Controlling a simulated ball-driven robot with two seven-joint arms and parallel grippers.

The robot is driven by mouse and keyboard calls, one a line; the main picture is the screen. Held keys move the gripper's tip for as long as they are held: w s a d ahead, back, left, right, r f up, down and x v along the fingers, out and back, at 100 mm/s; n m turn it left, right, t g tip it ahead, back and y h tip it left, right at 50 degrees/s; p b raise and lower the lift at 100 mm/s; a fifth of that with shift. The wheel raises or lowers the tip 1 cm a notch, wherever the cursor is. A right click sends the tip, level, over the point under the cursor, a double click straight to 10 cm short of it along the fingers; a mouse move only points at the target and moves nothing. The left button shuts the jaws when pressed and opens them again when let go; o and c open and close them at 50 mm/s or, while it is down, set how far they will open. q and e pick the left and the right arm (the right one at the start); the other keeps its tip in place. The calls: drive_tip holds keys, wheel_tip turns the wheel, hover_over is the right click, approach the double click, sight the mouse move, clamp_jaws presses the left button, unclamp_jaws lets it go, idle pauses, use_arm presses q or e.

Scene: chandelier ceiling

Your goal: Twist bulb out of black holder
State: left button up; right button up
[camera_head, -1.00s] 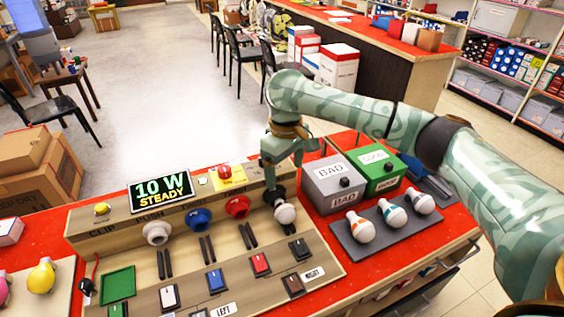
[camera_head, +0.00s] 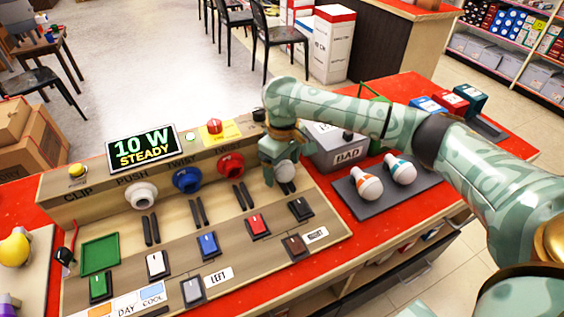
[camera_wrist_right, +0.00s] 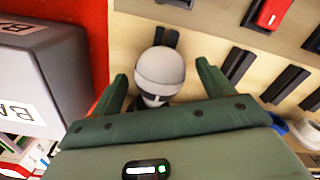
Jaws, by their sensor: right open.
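The white bulb (camera_head: 286,171) sits at the right end of the row of sockets on the wooden panel. In the right wrist view the bulb (camera_wrist_right: 160,70) has a round white head and a silver band. The black holder is mostly hidden behind my gripper; only a dark patch shows beside the bulb's base in the wrist view. My right gripper (camera_head: 282,168) is open around the bulb. In the wrist view its green fingers (camera_wrist_right: 163,82) stand on either side of the bulb, with gaps between. My left gripper is not in view.
White (camera_head: 141,195), blue (camera_head: 187,180) and red (camera_head: 230,163) holders stand left along the panel. A grey BAD box (camera_head: 338,152) is close right of my gripper. A dark tray (camera_head: 376,207) holds two bulbs. The display (camera_head: 141,147) reads 10 W STEADY.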

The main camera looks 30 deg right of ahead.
drive_tip(key=c, duration=1.1)
use_arm(q)
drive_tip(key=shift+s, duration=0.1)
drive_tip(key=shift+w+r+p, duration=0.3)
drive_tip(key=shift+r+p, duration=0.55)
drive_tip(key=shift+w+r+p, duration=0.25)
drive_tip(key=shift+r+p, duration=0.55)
drive_tip(key=shift+p, duration=0.1)
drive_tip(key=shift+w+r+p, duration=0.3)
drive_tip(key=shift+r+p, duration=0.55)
use_arm(e)
drive_tip(key=shift+a+f+h, duration=0.1)
drive_tip(key=shift+a+h, duration=0.05)
drive_tip(key=shift+h, duration=1.05)
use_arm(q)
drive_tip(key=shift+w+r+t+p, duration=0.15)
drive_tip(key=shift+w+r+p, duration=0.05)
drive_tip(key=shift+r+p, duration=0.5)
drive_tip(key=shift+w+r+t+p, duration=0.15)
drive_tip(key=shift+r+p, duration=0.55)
use_arm(e)
drive_tip(key=shift+s+a+h, duration=0.1)
drive_tip(key=shift+a+h, duration=0.05)
drive_tip(key=shift+h, duration=0.65)
idle(0.8)
